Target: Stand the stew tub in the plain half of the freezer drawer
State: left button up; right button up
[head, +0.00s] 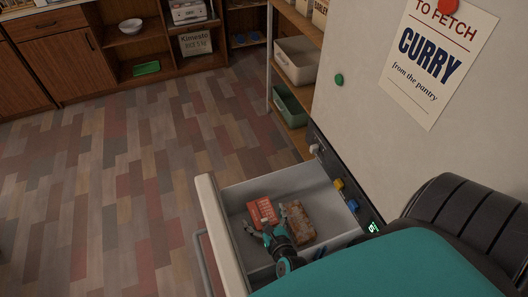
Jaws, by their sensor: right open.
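The freezer drawer (237,199) is pulled open below the white front. In it lie a red-orange packet (257,211) with pale print and a brownish-orange tub or block (305,218) beside it, to the right. I cannot tell whether either is the stew tub; no label is readable. My right gripper (267,223) is open, reaching over the drawer at the near side of these two items, with its fingers close to the red packet. Whether it touches them I cannot tell. The drawer's division is not clear from here. My left gripper is not in view.
A control strip with coloured knobs (338,184) runs along the front above the drawer. Shelves with a white bin (297,62) and a green bin (289,108) stand behind. Wooden cabinets (68,65) line the back left. The floor (110,190) to the left is clear.

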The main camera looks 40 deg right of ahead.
jog(key=shift+s+r+p, duration=0.1)
jog(key=shift+r+p, duration=0.15)
jog(key=shift+p, duration=0.05)
jog(key=p+v, duration=0.2)
jog(key=v, duration=0.5)
jog(key=shift+s+a+f, duration=0.1)
